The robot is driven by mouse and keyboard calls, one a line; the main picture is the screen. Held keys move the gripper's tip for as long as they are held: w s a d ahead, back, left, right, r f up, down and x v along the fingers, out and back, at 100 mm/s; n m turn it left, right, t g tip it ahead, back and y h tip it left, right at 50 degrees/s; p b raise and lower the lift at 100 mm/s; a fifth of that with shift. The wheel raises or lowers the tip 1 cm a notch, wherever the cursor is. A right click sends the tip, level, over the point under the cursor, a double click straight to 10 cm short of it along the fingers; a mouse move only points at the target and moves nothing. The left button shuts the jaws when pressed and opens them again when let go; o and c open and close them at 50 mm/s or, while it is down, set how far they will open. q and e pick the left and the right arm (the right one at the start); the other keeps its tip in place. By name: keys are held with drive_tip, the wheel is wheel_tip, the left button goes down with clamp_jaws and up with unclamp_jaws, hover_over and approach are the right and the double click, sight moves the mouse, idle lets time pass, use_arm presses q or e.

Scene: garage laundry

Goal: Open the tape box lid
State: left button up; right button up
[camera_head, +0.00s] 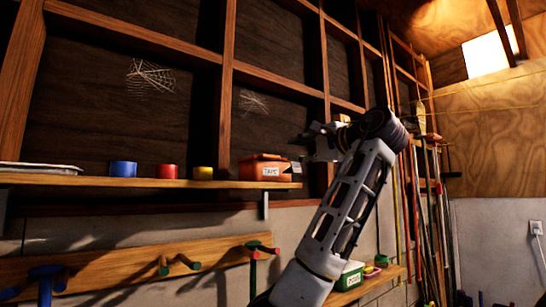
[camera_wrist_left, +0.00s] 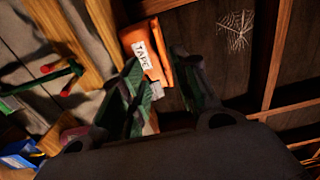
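The orange tape box (camera_head: 263,170) with a white TAPE label sits at the right end of the upper shelf, its lid on top. Whether the lid is slightly raised, I cannot tell. The box also shows in the left wrist view (camera_wrist_left: 137,36), where it appears turned on its side beyond the fingers. My left gripper (camera_head: 311,137) is above and to the right of the box, apart from it in the head view. Its two fingers (camera_wrist_left: 158,62) are spread with nothing held between them. They hide part of the box's surroundings in the wrist view. My right gripper is in neither view.
Blue (camera_head: 123,169), red (camera_head: 167,171) and yellow (camera_head: 203,173) rolls stand left of the box on the wooden shelf (camera_head: 100,182). A peg rail (camera_head: 130,262) runs below. A green box (camera_head: 350,276) sits on a lower shelf. Long-handled tools stand at right.

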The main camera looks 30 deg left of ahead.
sight(272, 157)
use_arm(q)
drive_tip(key=p+x, duration=0.3)
drive_tip(key=x, duration=1)
drive_tip(key=shift+p, duration=0.3)
drive_tip(key=shift+c, duration=0.4)
clamp_jaws()
